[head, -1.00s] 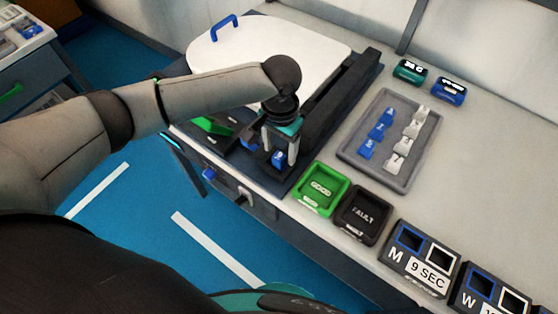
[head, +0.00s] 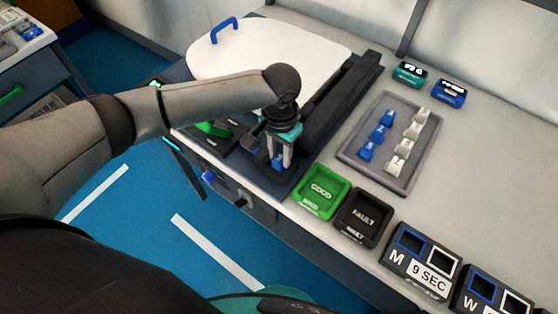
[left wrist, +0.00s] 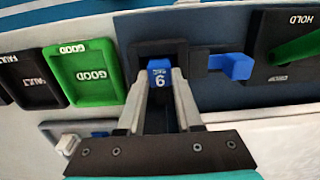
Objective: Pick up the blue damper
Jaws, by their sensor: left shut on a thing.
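My left gripper (head: 279,158) is over the dark fixture at the front of the bench, pointing down. It is shut on a blue damper (left wrist: 160,72) marked with a 9, which sits between the fingertips in the left wrist view. The damper also shows low between the fingers in the head view (head: 278,164). It is at a dark recessed holder (left wrist: 146,50); whether it still touches the holder I cannot tell. Other blue dampers (head: 377,133) lie in the grey tray (head: 404,187). My right gripper is not in view.
A green GOOD bin (head: 320,192) and a black FAULT bin (head: 363,216) stand right of the fixture. A blue lever (left wrist: 232,66) is close beside the holder. The bench right of the tray is clear.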

